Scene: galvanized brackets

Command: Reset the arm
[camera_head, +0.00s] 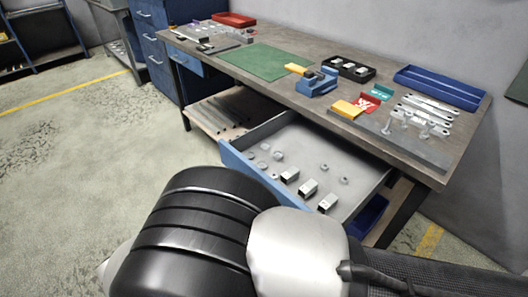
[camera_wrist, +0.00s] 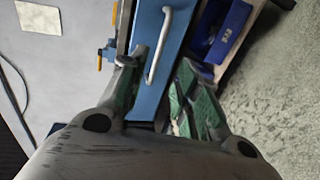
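My gripper (camera_wrist: 158,72) shows in the wrist view with its two green-padded fingers apart and nothing held between them. Behind the gap is a blue drawer front (camera_wrist: 146,93) with a pale bar handle (camera_wrist: 158,45). The handle lies beyond the fingertips, and I see no grip on it. In the head view my arm fills the lower foreground, and my gripper is hidden there. The bench's wide drawer (camera_head: 255,180) stands pulled out. In it lie several galvanized brackets (camera_head: 308,188) and several small round parts (camera_head: 278,155).
The workbench top (camera_head: 205,65) holds a green mat (camera_head: 254,62), a blue vise (camera_head: 317,84), a black bin (camera_head: 348,68), a blue tray (camera_head: 436,88) and a red tray (camera_head: 234,19). A blue cabinet (camera_head: 150,45) stands at the left. The floor (camera_head: 70,190) on the left is clear.

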